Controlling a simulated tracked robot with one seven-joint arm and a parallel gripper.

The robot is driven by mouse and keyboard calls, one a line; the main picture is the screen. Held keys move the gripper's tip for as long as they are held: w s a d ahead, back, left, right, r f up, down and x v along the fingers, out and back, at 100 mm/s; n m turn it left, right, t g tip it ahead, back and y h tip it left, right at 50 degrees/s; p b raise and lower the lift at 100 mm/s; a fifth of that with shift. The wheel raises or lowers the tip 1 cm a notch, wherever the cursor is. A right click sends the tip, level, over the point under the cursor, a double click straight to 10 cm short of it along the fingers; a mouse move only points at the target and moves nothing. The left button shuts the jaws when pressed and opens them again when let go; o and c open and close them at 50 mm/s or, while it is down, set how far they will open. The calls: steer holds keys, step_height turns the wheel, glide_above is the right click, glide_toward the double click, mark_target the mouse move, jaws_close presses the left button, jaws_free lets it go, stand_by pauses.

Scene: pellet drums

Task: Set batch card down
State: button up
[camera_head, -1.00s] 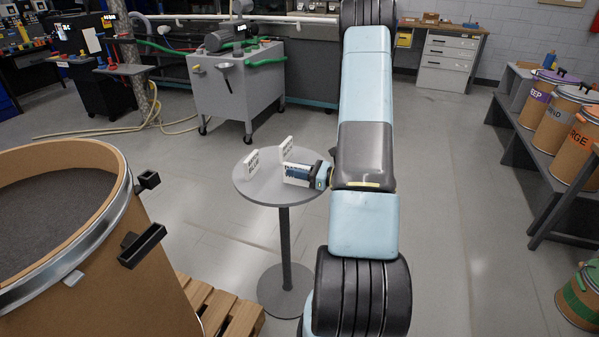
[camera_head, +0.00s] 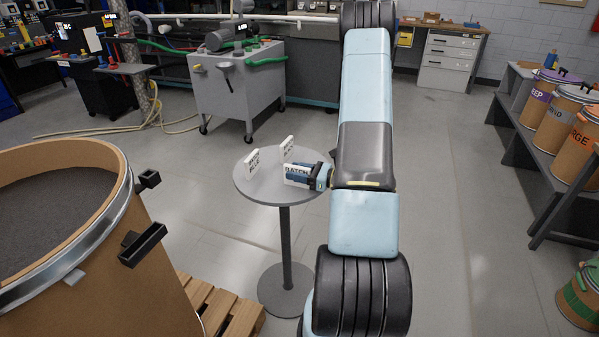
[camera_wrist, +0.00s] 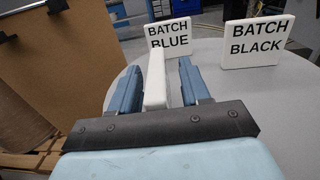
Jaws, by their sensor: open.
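A white batch card (camera_head: 293,169) stands upright at the right of the round grey table (camera_head: 262,191), between the fingers of my gripper (camera_head: 309,175). In the wrist view this card (camera_wrist: 155,79) shows edge-on, close to the left finger, with a gap to the right finger. My gripper (camera_wrist: 161,88) is open around it. Its lower edge is hidden by my gripper, and only "BATCH" can be read on its face. A "BATCH BLUE" card (camera_wrist: 169,36) and a "BATCH BLACK" card (camera_wrist: 255,43) stand upright farther across the table.
A grey wheeled cabinet (camera_head: 235,90) is behind the table. Several labelled drums (camera_head: 565,130) stand on a rack at the right.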

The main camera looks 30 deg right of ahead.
steer(key=v, duration=1.1)
steer(key=s+a+r+n+g, duration=0.2)
steer(key=a+r+n+g, duration=0.55)
steer(key=a+r, duration=0.2)
steer(key=s+a+r+n+g, duration=0.3)
steer(key=a+r+n+g, duration=0.3)
steer(key=a+r+n, duration=0.3)
steer(key=s+a+r+n+t+h, duration=0.5)
steer(key=s+a+r+n+h, duration=0.1)
steer(key=s+r+n+h, duration=0.5)
step_height(320, 180, up, 2)
steer(key=shift+s+r+h, duration=0.1)
steer(key=shift+s+h, duration=0.1)
steer(key=shift+h, duration=0.2)
